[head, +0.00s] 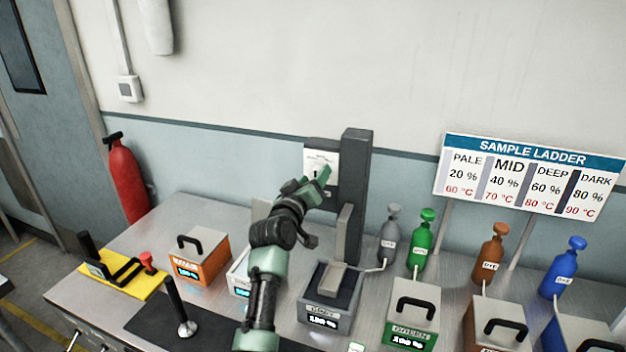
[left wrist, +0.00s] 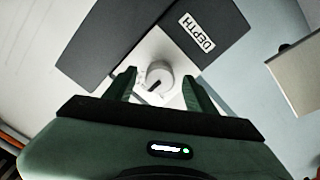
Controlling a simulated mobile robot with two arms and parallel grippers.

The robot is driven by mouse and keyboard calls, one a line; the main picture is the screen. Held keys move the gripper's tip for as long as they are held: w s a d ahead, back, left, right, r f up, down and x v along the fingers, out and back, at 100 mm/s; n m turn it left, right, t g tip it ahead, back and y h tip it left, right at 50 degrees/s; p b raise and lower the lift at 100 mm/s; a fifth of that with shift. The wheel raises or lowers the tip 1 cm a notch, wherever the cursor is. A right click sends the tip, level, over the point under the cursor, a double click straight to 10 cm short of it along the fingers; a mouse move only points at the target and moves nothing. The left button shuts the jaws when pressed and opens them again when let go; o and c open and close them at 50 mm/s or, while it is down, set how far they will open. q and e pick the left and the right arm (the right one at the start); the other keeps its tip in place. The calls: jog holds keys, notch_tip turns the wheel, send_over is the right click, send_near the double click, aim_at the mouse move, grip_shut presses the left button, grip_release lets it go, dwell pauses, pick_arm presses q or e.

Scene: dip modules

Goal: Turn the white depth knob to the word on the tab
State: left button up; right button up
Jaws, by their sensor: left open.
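The white depth knob (left wrist: 158,77) with a dark pointer mark sits on a white dial plate (left wrist: 150,55) in the left wrist view. A label reading DEPTH (left wrist: 195,31) is beside it on the dark housing. In the head view the dial plate (head: 318,158) is on the dark column (head: 354,190), partly hidden by my gripper. My left gripper (head: 318,180) is open, its green fingers (left wrist: 159,88) on either side of the knob with gaps showing. I cannot tell how deep they reach around it. I cannot make out a word on any tab. My right gripper is not in view.
A grey vat (head: 328,312) stands below the column. Orange (head: 203,262) and green (head: 412,312) modules, several bottles and the SAMPLE LADDER board (head: 528,172), listing PALE, MID, DEEP and DARK, are around it. A yellow plate (head: 125,275) lies at left.

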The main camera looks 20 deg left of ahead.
pick_arm(q)
jog(key=s+b, duration=0.2)
jog(key=s, duration=0.6)
jog(key=shift+w+a, duration=0.1)
dwell(0.3)
